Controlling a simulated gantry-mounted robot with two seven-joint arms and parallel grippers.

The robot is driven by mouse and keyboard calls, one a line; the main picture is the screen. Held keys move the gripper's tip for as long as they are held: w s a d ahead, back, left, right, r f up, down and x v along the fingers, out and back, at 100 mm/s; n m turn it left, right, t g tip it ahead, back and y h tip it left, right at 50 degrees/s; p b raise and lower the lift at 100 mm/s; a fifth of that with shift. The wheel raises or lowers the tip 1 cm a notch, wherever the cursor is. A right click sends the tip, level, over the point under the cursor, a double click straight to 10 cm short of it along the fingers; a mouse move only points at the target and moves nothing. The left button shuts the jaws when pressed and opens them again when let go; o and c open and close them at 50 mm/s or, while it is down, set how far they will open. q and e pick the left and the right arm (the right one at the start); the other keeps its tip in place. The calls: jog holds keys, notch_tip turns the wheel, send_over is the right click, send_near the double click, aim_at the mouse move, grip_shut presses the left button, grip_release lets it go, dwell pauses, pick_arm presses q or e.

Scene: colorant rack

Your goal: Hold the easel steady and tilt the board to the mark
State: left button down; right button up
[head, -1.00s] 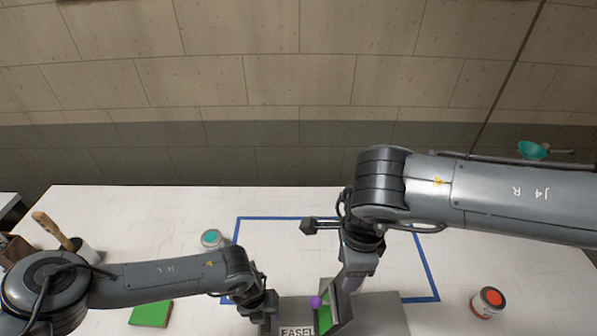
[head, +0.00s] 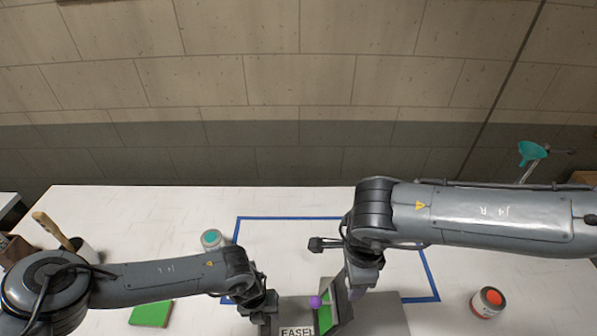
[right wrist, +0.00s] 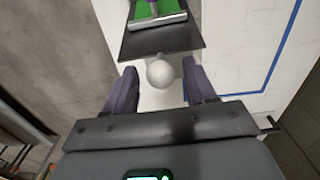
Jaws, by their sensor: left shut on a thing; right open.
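The easel (head: 297,332) is a grey stand with an EASEL label at the bottom of the head view, partly cut off. Its dark board (head: 343,307) stands tilted on it, beside a green patch (head: 325,318) and a purple ball (head: 316,301). My left gripper (head: 263,312) is shut on the easel's left side; the exact contact is hard to see. My right gripper (head: 357,292) is open just right of the board. In the right wrist view its fingers (right wrist: 156,92) are on either side of a pale round knob (right wrist: 160,73) by the board's edge (right wrist: 160,42).
A blue outline (head: 290,218) marks the white table behind the easel. A teal-topped can (head: 211,239) stands left of it and a red-topped can (head: 488,302) at right. A brush (head: 52,229) stands in a pot at far left.

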jog(key=shift+f, duration=0.9)
jog(key=shift+c, duration=0.4)
grip_shut()
jog(key=shift+d, duration=0.1)
jog(key=shift+d+f, duration=0.15)
jog(key=shift+d, duration=0.4)
jog(key=shift+d+f, duration=0.15)
jog(key=shift+d, duration=0.55)
jog(key=shift+d+f, duration=0.35)
jog(key=shift+d, duration=0.55)
